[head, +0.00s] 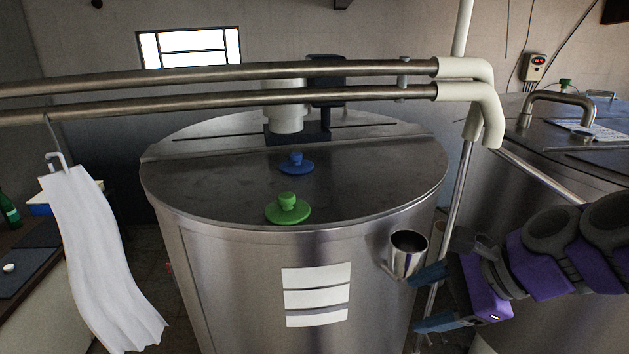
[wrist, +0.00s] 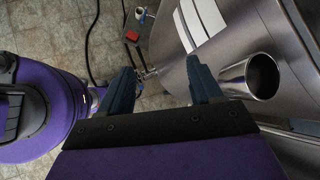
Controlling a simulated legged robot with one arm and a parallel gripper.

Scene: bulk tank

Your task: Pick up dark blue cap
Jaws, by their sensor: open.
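The dark blue cap (head: 296,163) lies on the flat metal lid of the bulk tank (head: 370,170), with its knob up. A green cap (head: 288,208) of like shape lies nearer the lid's front edge. My gripper (head: 425,299) is to the right and in front of the tank, below the lid's level and well away from the blue cap. In the wrist view its two fingers (wrist: 162,88) are spread apart with nothing between them. The wrist view does not show the blue cap.
A metal cup-like spout (head: 406,254) sticks out of the tank's side close to my gripper. Two horizontal pipes (head: 220,85) run above the lid. A white cloth (head: 103,255) hangs at the left. A second tank (head: 540,160) stands at the right.

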